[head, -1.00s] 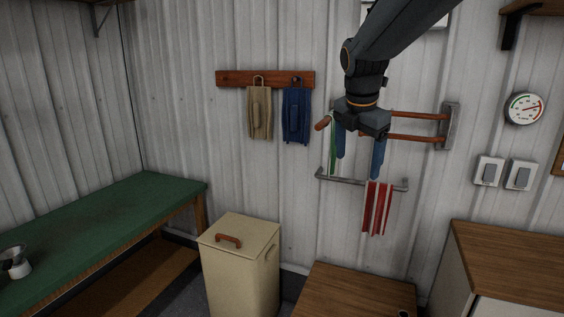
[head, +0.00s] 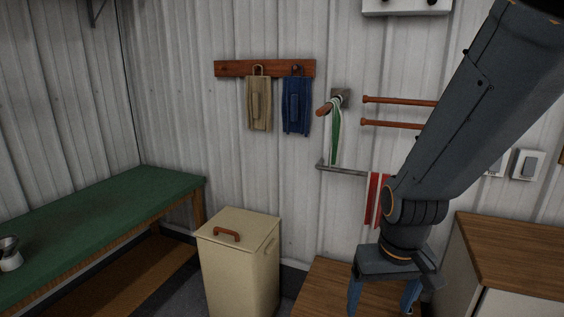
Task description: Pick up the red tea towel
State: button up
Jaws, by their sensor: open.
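The red tea towel (head: 374,198), red with pale stripes, hangs on the grey wall rail (head: 342,170) right of centre in the head view. My arm hides its right part and the right end of the rail. My gripper (head: 382,298) is open and points down, with its two blue fingers apart. It is in front of and below the towel, above the wooden top, and I see nothing between its fingers.
A green and white cloth (head: 335,135) hangs left of the towel. Wooden-coloured bars (head: 398,101) stick out above. A cream bin (head: 238,262) stands left of the low wooden top (head: 325,290). A wood-topped cabinet (head: 515,250) stands at right.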

aim_at(378, 201)
jog(key=z, duration=0.5)
jog(key=i, duration=1.05)
jog(key=z, duration=0.25)
